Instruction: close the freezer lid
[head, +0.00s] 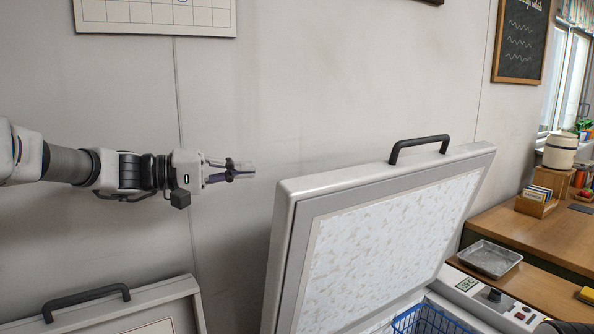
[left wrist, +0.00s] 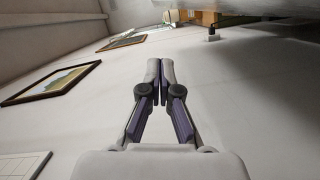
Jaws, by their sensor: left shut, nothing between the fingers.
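The freezer lid (head: 388,245) is raised and tilted in the head view, its frosted inner face turned toward me. A black handle (head: 419,145) sits on its top edge. Below it the freezer body (head: 480,295) is open, with a blue basket (head: 430,320) partly visible inside. My left gripper (head: 250,170) is to the left of the lid, at about the height of its top edge in the picture, and apart from it. In the left wrist view the same gripper (left wrist: 160,66) has its fingertips together with nothing between them. My right gripper is not in view.
A second lid with a black handle (head: 87,300) is at the lower left. A wooden counter (head: 545,235) at the right holds a metal tray (head: 489,258), a card box (head: 536,201) and a cream crock (head: 560,150). The wall behind carries a calendar (head: 155,15) and a chalkboard (head: 520,40).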

